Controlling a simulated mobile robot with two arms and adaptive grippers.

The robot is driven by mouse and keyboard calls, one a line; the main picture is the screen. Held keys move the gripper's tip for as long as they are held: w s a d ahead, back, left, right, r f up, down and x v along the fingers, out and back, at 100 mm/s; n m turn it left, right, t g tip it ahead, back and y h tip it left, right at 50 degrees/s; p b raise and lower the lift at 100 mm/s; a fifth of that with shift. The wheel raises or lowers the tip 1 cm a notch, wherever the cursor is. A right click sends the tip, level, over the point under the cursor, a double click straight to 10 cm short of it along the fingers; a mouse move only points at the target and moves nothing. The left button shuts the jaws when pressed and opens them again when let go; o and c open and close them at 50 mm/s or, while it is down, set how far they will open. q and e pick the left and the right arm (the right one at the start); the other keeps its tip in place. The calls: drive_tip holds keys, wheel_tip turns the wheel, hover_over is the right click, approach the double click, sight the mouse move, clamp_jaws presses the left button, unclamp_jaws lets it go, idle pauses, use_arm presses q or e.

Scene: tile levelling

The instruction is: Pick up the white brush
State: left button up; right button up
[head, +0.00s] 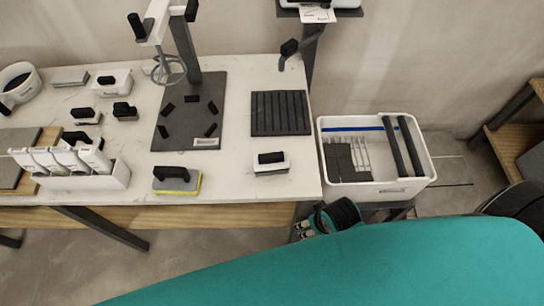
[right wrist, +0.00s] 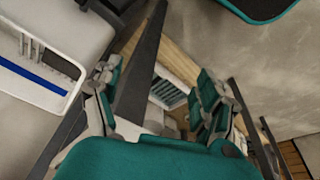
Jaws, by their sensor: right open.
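A white block with a black handle (head: 270,163), which looks like the white brush, lies on the white table (head: 235,135) near its front right corner. Its bristles cannot be made out. My right gripper (head: 325,219) is beyond the table's front right corner, below and right of the brush and apart from it. In the right wrist view its teal fingers (right wrist: 158,98) are spread with nothing between them. The brush cannot be made out there. My left gripper is not in view.
A white bin (head: 428,160) with dark rollers stands right of the table. A yellow-based sponge float (head: 177,180) lies left of the brush, a grooved black pad (head: 280,113) behind it. A dark board with a stand (head: 175,130) is further left. Table around the brush is clear.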

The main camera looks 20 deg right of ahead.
wheel_tip(320, 180, up, 7)
drive_tip(key=p, duration=0.1)
drive_tip(key=w+a+r+n+y, duration=0.2)
drive_tip(key=w+a+r+n, duration=0.1)
drive_tip(key=w+a, duration=0.5)
wheel_tip(320, 180, up, 16)
drive_tip(key=n+g+h+p, duration=0.2)
drive_tip(key=n+g, duration=0.1)
drive_tip(key=n, duration=0.8)
hover_over(271, 156)
drive_tip(key=f, duration=0.4)
drive_tip(key=f+p, duration=0.1)
drive_tip(key=f, duration=0.6)
drive_tip(key=shift+w+d+f, duration=0.15)
drive_tip(key=shift+d+f, duration=0.1)
drive_tip(key=shift+f, duration=0.15)
drive_tip(key=shift+a+f+p, duration=0.2)
drive_tip(key=shift+f+p, duration=0.75)
drive_tip(key=shift+f, duration=1.7)
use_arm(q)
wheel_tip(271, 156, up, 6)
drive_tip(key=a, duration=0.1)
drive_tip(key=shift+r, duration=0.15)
use_arm(e)
drive_tip(key=c, duration=1.4)
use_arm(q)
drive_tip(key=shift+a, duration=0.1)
use_arm(e)
drive_tip(key=shift+r, duration=0.1)
drive_tip(key=shift+c, duration=0.2)
